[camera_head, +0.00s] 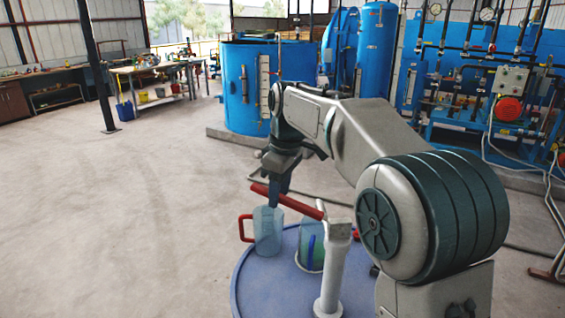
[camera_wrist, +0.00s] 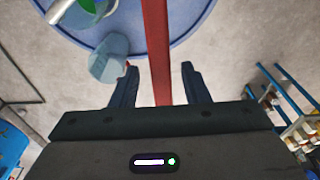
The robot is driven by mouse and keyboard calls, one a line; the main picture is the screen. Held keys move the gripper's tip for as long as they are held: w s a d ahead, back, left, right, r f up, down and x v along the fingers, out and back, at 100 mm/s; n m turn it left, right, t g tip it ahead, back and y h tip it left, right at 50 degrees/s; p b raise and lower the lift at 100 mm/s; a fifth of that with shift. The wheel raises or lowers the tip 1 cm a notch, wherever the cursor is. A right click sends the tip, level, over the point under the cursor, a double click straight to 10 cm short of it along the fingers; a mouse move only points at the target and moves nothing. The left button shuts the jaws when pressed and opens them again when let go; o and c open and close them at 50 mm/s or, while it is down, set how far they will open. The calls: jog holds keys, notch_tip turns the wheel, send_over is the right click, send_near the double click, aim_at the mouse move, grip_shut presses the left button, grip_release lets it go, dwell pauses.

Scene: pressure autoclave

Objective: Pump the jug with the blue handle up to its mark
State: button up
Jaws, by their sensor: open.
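The jug with the blue handle (camera_head: 305,256) stands on the round blue table, partly hidden behind the grey pump column (camera_head: 332,275). It looks greenish low down, and green shows inside its top in the wrist view (camera_wrist: 88,5). I cannot make out its mark. The red pump lever (camera_head: 301,206) slants up to the left from the column's top. My gripper (camera_head: 276,192) is open at the lever's outer part. In the wrist view the lever (camera_wrist: 157,45) runs between the two open fingers (camera_wrist: 158,70), with a gap on both sides.
A second clear jug with a red handle (camera_head: 268,232) stands on the blue table (camera_head: 258,296), just below my gripper; it also shows in the wrist view (camera_wrist: 108,62). A blue tank (camera_head: 250,85) and piping stand behind. The floor at left is clear.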

aim_at(265, 189)
notch_tip(265, 189, up, 12)
jog(key=d, duration=0.1)
jog(key=shift+s+d+f+p, duration=0.15)
jog(key=shift+s+f+p, duration=0.1)
jog(key=shift+p, duration=0.15)
jog(key=shift+f, duration=0.1)
dwell(1.1)
jog(key=a+f+y, duration=0.1)
jog(key=f, duration=0.3)
jog(key=w+a+f+y+b, duration=0.1)
jog(key=a+f, duration=0.1)
jog(key=f, duration=0.2)
jog(key=w+a+f+t+y+b, duration=0.1)
jog(key=f, duration=0.4)
jog(key=shift+a, duration=0.4)
jog(key=shift+r, duration=0.1)
grip_shut()
